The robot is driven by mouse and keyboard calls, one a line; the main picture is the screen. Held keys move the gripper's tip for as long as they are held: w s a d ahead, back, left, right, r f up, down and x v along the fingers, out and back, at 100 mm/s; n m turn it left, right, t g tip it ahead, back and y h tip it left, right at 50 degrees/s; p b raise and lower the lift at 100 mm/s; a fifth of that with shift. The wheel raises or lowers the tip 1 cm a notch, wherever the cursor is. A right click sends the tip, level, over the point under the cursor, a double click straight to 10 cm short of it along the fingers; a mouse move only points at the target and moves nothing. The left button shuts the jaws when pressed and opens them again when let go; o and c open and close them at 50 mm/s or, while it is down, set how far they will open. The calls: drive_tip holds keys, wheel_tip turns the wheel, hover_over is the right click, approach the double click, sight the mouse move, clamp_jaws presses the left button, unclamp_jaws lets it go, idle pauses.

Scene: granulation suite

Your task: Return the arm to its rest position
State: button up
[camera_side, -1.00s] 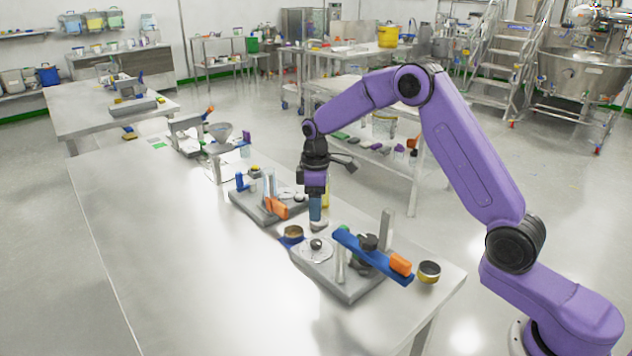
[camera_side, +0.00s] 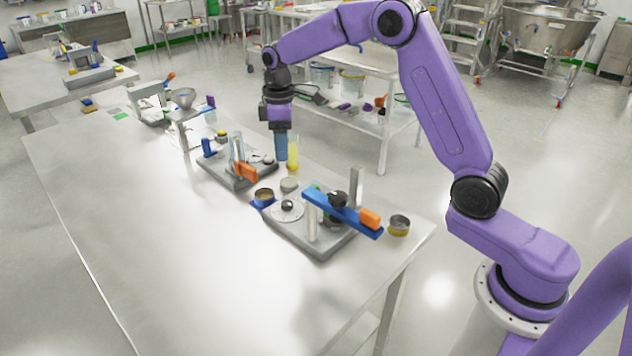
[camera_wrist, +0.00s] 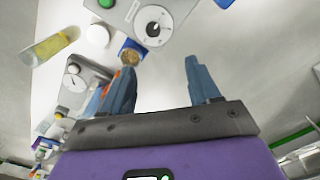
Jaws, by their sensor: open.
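My gripper (camera_side: 281,158) has blue fingers and hangs above the long steel bench (camera_side: 130,210), pointing down. It is clear of the bench top, over the area between two grey bench devices. In the wrist view my gripper (camera_wrist: 158,75) has its two blue fingers spread apart with nothing between them. My purple arm arches from its base at the right over to the bench. A white round puck (camera_side: 289,184) sits on the bench below the fingers; it also shows in the wrist view (camera_wrist: 97,36).
The near grey device (camera_side: 320,242) carries a blue bar with an orange end (camera_side: 370,218). The other device (camera_side: 230,178) stands behind it. Brass cups (camera_side: 264,195) (camera_side: 399,225) stand beside the near device. The bench's left side is bare.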

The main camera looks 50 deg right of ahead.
drive_tip(key=s+a+r+n, duration=0.15)
drive_tip(key=s+a, duration=0.25)
drive_tip(key=s, duration=0.6)
drive_tip(key=s+a+r, duration=0.2)
drive_tip(key=s+a, duration=0.2)
drive_tip(key=s, duration=0.5)
drive_tip(key=s+d+f+n, duration=0.1)
drive_tip(key=s+d, duration=0.2)
drive_tip(key=s, duration=0.7)
drive_tip(key=s+d+f, duration=0.1)
drive_tip(key=s+d, duration=0.2)
drive_tip(key=s, duration=0.7)
drive_tip(key=shift+s+n, duration=0.3)
drive_tip(key=shift+n, duration=0.05)
drive_tip(key=shift+f, duration=0.1)
